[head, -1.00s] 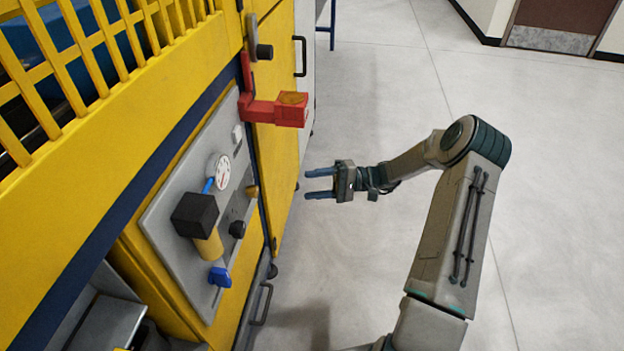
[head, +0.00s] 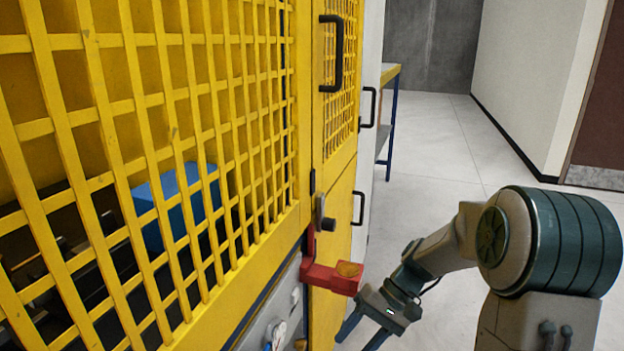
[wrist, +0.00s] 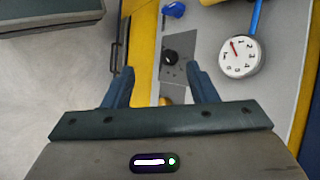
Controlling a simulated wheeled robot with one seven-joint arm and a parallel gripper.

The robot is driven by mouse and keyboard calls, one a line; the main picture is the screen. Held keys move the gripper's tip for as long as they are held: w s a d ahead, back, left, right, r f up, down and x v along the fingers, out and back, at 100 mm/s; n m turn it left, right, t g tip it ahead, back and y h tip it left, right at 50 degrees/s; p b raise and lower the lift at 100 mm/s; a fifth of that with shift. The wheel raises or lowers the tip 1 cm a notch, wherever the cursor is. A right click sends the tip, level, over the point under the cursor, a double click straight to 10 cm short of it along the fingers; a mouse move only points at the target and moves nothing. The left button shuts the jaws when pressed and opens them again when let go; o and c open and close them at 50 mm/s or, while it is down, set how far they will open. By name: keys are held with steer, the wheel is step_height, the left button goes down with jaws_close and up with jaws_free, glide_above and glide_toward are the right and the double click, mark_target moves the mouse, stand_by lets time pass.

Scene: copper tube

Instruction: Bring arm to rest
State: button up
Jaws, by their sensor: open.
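My gripper (head: 366,330) is at the lower middle of the head view, with its two blue fingers apart and nothing between them. It hangs just below and right of a red bracket-like part (head: 330,277) on the yellow machine, and I cannot tell the exact gap. In the wrist view my gripper (wrist: 160,90) points at the grey control panel (wrist: 222,62), with its fingers open and apart from the panel. A black knob (wrist: 170,57) shows between the fingers. My arm reaches in from the right in the head view.
The yellow machine with its mesh guard (head: 170,150) fills the left. A blue block (head: 178,205) sits behind the mesh. Open grey floor (head: 440,140) lies beyond, with a blue-legged table (head: 391,110) at the back.

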steer(key=s+d+r+t+h+p, duration=0.2)
steer(key=s+r+p, duration=0.2)
steer(key=r, duration=0.4)
steer(key=s+d+r+t+h+p, duration=0.1)
steer(key=s+r+t+h+p, duration=0.1)
steer(key=s+r+p, duration=0.3)
steer(key=s+d+r+t+h+p, duration=0.2)
steer(key=s+r+p, duration=0.3)
steer(key=r, duration=0.6)
steer(key=shift+d+t+h, duration=0.3)
steer(key=shift+h, duration=0.6)
steer(key=c, duration=0.3)
steer(key=shift+a, duration=0.15)
steer(key=shift+c, duration=0.2)
